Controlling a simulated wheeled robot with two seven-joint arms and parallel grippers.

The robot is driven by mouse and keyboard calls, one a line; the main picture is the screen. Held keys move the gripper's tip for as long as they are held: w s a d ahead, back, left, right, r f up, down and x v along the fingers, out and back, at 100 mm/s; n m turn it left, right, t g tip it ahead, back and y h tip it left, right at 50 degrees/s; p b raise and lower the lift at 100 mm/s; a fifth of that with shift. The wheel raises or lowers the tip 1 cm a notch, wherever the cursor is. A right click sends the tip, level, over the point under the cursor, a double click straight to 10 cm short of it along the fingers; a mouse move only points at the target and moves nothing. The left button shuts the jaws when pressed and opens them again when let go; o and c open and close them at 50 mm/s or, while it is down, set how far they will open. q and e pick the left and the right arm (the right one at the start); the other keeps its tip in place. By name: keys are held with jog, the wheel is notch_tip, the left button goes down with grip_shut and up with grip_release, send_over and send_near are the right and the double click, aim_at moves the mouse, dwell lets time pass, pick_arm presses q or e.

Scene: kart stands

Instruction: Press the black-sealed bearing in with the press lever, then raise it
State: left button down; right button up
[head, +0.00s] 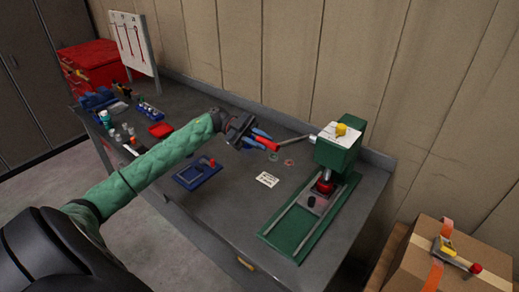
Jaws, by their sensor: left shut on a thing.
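The green arbor press (336,152) stands at the right of the workbench. Its lever (295,139) sticks out to the left, close to level, with a red knob at its end. My left gripper (264,140) is shut on the lever at the red knob. A red part (323,187) sits under the press head. In front of it, a small black piece (311,200) sits on a greyish plate on the green base (290,232). I cannot tell whether the black piece is the black-sealed bearing. My right gripper is not in view.
A white card (267,179), small rings (289,162) and a blue tray (198,173) lie on the bench (235,215). Bottles, a red box (90,65) and a white board (133,42) are at the left. A cardboard box (450,265) stands at the lower right.

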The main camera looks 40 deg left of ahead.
pick_arm(q)
jog(key=shift+w+r, duration=0.3)
jog(key=shift+r, duration=0.45)
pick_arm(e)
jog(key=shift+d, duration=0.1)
pick_arm(q)
jog(key=shift+r, duration=0.1)
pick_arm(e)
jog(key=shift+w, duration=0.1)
pick_arm(q)
jog(key=c, duration=1.3)
grip_release()
jog(key=shift+w, duration=0.1)
jog(key=shift+o, duration=0.2)
jog(key=shift+a+f+b, duration=0.25)
jog(key=shift+a+b, duration=0.15)
jog(key=shift+a, duration=0.1)
jog(key=a+b, duration=0.3)
jog(key=a, duration=0.4)
jog(key=shift+w+r, duration=0.15)
jog(key=shift+w, duration=0.15)
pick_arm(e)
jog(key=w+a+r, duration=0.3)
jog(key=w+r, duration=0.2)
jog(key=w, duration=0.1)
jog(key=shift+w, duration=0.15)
